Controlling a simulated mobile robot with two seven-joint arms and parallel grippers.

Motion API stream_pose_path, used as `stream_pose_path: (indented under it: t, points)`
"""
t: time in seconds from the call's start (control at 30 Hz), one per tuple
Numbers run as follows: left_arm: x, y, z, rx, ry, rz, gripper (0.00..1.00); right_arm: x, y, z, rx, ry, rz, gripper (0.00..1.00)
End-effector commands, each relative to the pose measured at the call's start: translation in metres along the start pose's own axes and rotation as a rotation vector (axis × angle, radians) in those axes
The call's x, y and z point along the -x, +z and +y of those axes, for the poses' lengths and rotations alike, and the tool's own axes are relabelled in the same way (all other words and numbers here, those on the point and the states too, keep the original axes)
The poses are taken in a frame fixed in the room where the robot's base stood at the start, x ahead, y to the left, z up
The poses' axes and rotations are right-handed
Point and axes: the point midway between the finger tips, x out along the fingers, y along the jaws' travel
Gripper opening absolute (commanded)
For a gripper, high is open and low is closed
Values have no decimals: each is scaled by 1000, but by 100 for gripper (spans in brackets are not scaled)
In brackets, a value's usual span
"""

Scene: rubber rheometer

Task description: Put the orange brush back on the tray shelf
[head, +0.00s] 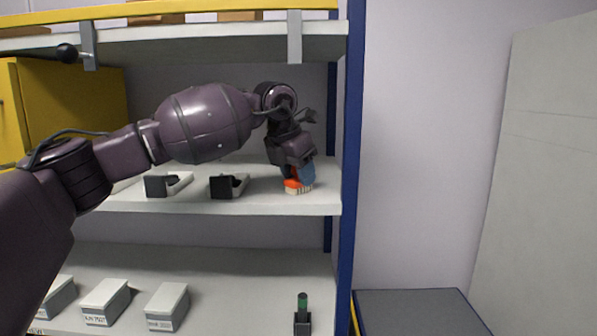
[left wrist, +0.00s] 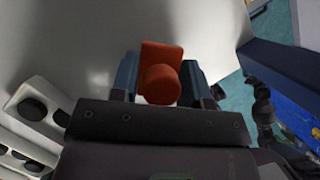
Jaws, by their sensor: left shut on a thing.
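The orange brush (head: 292,184) has an orange body and pale bristles that point down. It is at the right end of the middle shelf (head: 240,203) in the head view, at or just above the shelf surface; I cannot tell whether it touches. My left gripper (head: 300,172) comes down on it from above and is shut on it. In the left wrist view the brush (left wrist: 161,75) sits between the two blue-grey fingers, its round knob towards the camera. The gripper hides part of the brush in the head view. My right gripper is not in view.
Two black-and-white holders (head: 228,186) (head: 168,184) stand on the same shelf left of the brush. A blue rack post (head: 350,160) rises close on the right. The upper shelf (head: 200,38) is overhead. Labelled boxes (head: 167,306) and a green-topped item (head: 302,312) stand below.

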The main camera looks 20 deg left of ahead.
Motion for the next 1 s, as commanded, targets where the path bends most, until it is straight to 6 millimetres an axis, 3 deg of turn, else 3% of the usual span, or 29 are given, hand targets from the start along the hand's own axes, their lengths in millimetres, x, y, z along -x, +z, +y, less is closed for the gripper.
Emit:
stream_pose_path:
  t: [0.23,0.27,0.43,0.77,1.0]
  points:
    - [-3,-1,0,0,0,0,23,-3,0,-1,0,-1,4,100]
    - [-3,-2,0,0,0,0,43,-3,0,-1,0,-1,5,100]
    - [-2,-1,0,0,0,0,67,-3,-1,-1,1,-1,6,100]
    - [1,0,0,0,0,0,67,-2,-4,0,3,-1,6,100]
    - [32,0,0,0,2,-3,67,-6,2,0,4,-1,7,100]
